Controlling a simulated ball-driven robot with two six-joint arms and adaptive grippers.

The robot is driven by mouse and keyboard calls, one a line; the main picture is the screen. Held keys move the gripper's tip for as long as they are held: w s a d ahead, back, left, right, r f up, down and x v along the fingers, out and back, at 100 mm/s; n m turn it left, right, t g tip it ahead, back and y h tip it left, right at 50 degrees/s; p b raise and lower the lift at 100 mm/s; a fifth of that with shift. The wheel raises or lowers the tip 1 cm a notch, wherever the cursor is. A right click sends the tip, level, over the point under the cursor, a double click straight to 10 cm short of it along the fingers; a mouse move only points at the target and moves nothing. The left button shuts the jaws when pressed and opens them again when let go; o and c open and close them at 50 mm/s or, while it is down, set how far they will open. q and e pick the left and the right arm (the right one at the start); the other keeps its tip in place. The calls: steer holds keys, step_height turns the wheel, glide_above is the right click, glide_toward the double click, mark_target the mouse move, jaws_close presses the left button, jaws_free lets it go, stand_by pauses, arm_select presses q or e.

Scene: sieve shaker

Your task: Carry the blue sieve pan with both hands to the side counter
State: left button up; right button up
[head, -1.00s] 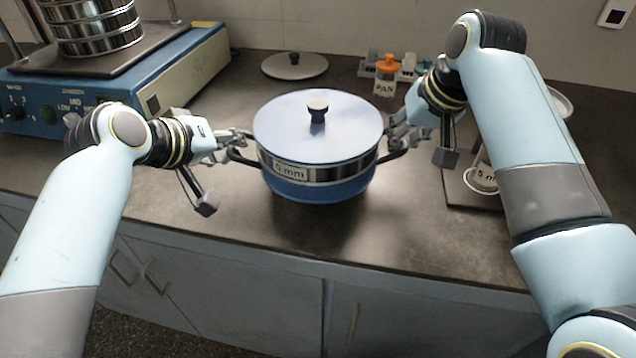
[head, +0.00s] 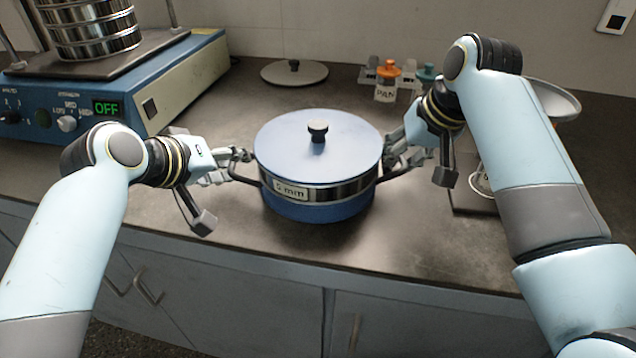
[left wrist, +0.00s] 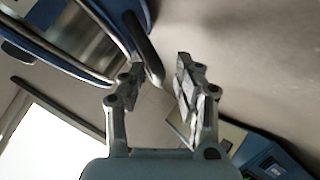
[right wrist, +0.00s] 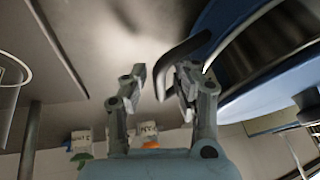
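The blue sieve pan (head: 318,210) has a steel band, a "5 mm" label, a pale blue lid (head: 285,140) with a black knob and two dark side handles. It is upright and appears to rest on the dark counter (head: 420,240). My left gripper (head: 238,165) is at its left handle. In the left wrist view that handle (left wrist: 146,50) lies between the parted fingers (left wrist: 158,68), nearer one of them. My right gripper (head: 396,162) is at the right handle. In the right wrist view this handle (right wrist: 183,47) passes between the parted fingers (right wrist: 160,74).
A blue shaker machine (head: 190,75) with a steel sieve stack (head: 95,30) stands at the back left; its display reads OFF. A round grey lid (head: 275,74) and an orange-topped "PAN" container (head: 386,88) are behind. The counter in front is clear.

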steer(key=shift+r, duration=0.1)
arm_select(q)
steer(key=v, duration=1.1)
steer(key=shift+s, duration=0.15)
arm_select(e)
steer(key=v, duration=1.1)
steer(key=shift+s+r, duration=0.15)
steer(key=shift+r, duration=0.25)
